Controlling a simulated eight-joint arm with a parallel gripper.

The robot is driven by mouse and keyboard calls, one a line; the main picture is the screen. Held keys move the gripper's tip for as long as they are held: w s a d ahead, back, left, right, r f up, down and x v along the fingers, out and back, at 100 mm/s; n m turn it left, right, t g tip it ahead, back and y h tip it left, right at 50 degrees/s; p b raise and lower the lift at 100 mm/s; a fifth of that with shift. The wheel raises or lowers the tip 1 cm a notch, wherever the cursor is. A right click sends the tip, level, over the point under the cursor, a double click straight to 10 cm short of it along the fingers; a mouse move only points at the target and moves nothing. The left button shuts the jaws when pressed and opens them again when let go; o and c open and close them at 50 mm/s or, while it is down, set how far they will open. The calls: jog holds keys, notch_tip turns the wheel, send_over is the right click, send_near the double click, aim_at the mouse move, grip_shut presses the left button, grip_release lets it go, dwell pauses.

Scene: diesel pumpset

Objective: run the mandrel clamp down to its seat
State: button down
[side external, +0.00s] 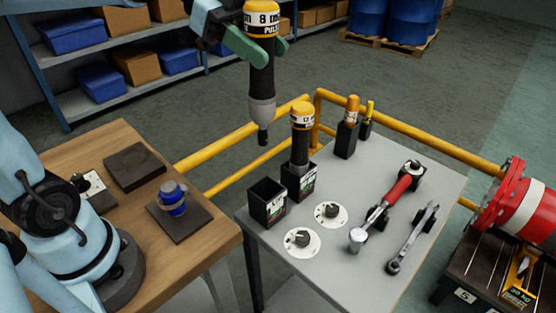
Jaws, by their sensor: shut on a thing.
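My gripper (263,46) is at the top, its green fingers shut around a black power tool (261,83). The tool has an orange cap with a white band marked 8 and a grey nose. It hangs upright, tip down, in the air left of and above the grey table, clear of the holders. A small blue cylinder (173,198) with a tan band around it stands on a dark plate (181,222) on the wooden bench. It may be the mandrel and its clamp, but I cannot tell for sure. The clamp's screw and seat are too small to make out.
An empty black holder (267,202) stands beside a holder with a second orange-capped tool (302,135). The grey table (383,163) also bears two round dials (302,242), a red-handled wrench (385,208) and a ratchet (411,240). A yellow rail (237,135) runs behind.

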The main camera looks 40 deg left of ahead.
jog(key=s+d+f+m+y, duration=0.2)
jog(key=s+d+f+y, duration=0.1)
jog(key=s+d+y, duration=0.75)
jog(key=s+d+r+y, duration=0.4)
jog(key=d+r, duration=0.1)
jog(key=d, duration=0.2)
notch_tip(320, 180, down, 29)
jog(key=y, duration=0.3)
jog(key=shift+w+a, duration=0.15)
jog(key=shift+a, duration=0.05)
